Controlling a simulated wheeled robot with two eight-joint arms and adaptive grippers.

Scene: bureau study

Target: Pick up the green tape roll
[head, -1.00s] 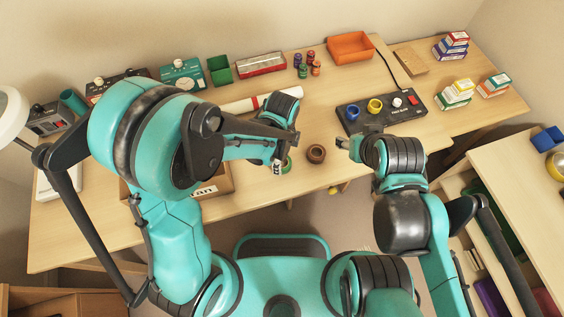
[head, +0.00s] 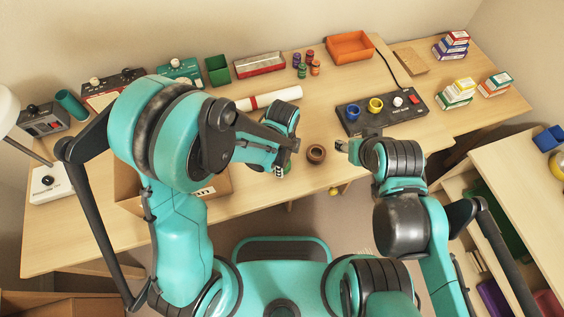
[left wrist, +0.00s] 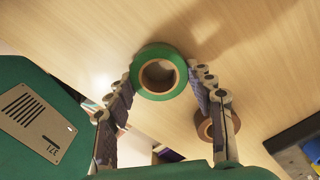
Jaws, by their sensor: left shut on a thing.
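The green tape roll (left wrist: 160,94) shows in the left wrist view between the two fingertips of my left gripper (left wrist: 160,76). The fingers touch it on both sides, and its round hole faces the camera. In the head view my left gripper (head: 281,170) is over the front part of the desk, and the green roll is mostly hidden there by the gripper. I cannot tell how far it is above the desk. My right gripper (head: 342,146) is over the desk to the right, apart from the rolls; its fingers are too small to judge.
A brown tape roll (head: 316,160) lies on the desk (head: 255,215) close to the right of my left gripper; it also shows in the left wrist view (left wrist: 203,131). A black panel (head: 385,121) with knobs stands behind my right gripper. An open cardboard box (head: 218,187) is partly hidden behind my left arm.

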